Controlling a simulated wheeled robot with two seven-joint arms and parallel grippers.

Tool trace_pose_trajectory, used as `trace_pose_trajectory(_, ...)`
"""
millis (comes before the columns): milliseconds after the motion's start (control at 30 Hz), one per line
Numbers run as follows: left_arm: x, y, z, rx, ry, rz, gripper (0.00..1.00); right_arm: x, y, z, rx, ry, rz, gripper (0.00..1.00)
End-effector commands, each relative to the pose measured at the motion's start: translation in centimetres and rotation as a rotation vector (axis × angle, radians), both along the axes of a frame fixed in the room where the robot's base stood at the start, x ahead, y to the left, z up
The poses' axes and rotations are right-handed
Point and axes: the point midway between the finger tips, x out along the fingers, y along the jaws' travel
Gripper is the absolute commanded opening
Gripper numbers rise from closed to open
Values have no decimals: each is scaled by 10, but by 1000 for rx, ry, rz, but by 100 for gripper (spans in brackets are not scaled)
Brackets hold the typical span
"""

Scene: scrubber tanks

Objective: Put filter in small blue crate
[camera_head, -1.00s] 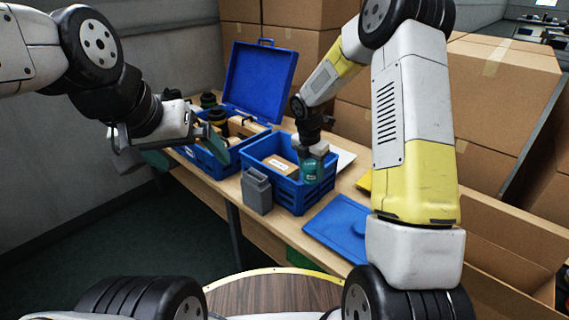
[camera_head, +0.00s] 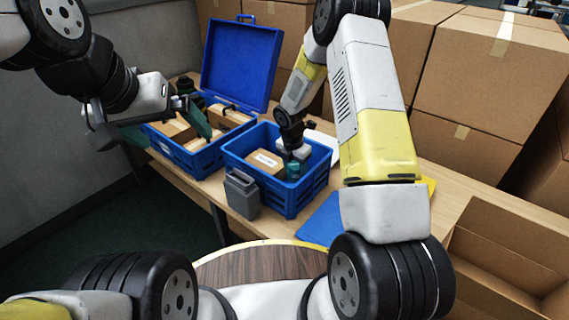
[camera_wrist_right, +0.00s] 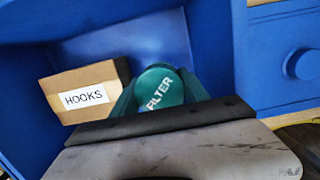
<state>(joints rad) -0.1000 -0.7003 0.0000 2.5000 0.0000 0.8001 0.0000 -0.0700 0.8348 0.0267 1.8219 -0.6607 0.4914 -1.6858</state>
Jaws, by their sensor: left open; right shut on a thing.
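The teal filter (camera_head: 293,170), with "FILTER" on its end in the right wrist view (camera_wrist_right: 160,90), is held in my right gripper (camera_head: 293,157). My right gripper is shut on it, inside the rim of the small blue crate (camera_head: 291,201), toward the crate's right side. The filter's lower part is hidden by the crate wall, so I cannot tell whether it touches the floor. A cardboard box labelled "HOOKS" (camera_wrist_right: 85,92) sits in the crate beside the filter. My left gripper (camera_head: 190,117) is open and empty over the other blue case.
The open blue case (camera_head: 205,160) with its lid (camera_head: 239,65) raised stands left of the crate and holds cardboard boxes and dark-topped items. A grey canister (camera_head: 241,194) stands against the crate's front. A blue lid (camera_head: 322,220) lies to the right. Cardboard boxes (camera_head: 490,80) stack behind.

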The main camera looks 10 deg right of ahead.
Motion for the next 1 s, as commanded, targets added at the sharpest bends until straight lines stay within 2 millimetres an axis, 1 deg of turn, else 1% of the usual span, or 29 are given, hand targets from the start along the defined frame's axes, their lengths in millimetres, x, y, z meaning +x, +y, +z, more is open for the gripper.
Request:
trace_pose_trajectory(33,0,0,0,0,0,0,100,-1,1,-9,-2,3,3,13)
trace_pose_trajectory(100,0,0,0,0,0,0,100,0,0,-17,-1,1,2,13)
trace_pose_trajectory(267,0,0,0,0,0,0,100,0,0,-28,-1,1,1,13)
trace_pose_trajectory(433,0,0,0,0,0,0,100,0,1,-52,0,2,1,13)
trace_pose_trajectory(500,0,0,0,0,0,0,100,0,0,-58,-1,1,1,13)
trace_pose_trajectory(833,0,0,0,0,0,0,100,0,0,-61,0,0,0,13)
trace_pose_trajectory(867,0,0,0,0,0,0,100,0,0,-61,1,-1,0,56)
trace_pose_trajectory(933,0,0,0,0,0,0,100,0,0,-61,1,-1,0,70)
trace_pose_trajectory(967,0,0,0,0,0,0,100,0,0,-61,1,-1,0,74)
trace_pose_trajectory(1000,0,0,0,0,0,0,100,0,0,-61,1,-1,0,74)
